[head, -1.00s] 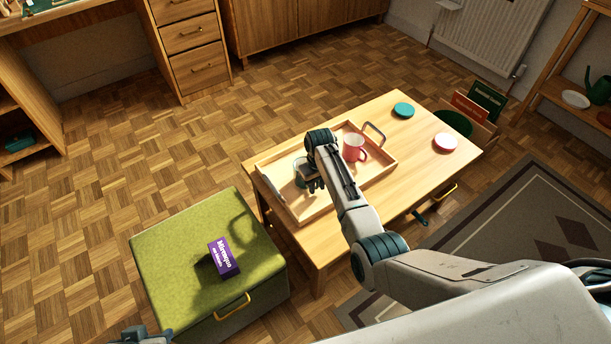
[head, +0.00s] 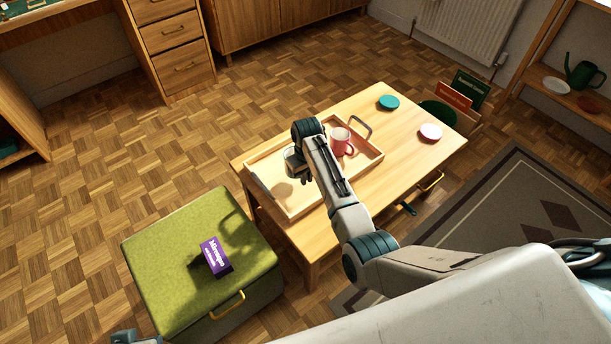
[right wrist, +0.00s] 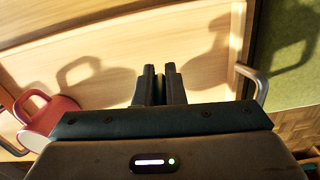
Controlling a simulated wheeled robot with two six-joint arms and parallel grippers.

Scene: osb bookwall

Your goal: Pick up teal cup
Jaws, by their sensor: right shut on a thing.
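The teal cup (head: 291,160) shows in the head view at my right gripper (head: 304,176), above the left part of the wooden tray (head: 291,213). My arm partly hides it. A separate dark shadow lies below it on the tray floor, so it looks raised. In the right wrist view my right gripper (right wrist: 161,70) is closed, with a thin dark-green sliver between its fingers; most of the cup is not visible there. At the bottom left of the head view, only a bit of my left gripper (head: 124,337) shows.
A pink-red mug (head: 341,141) stands in the tray, right of my gripper. A green ottoman (head: 165,245) with a purple box (head: 216,257) stands to the left.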

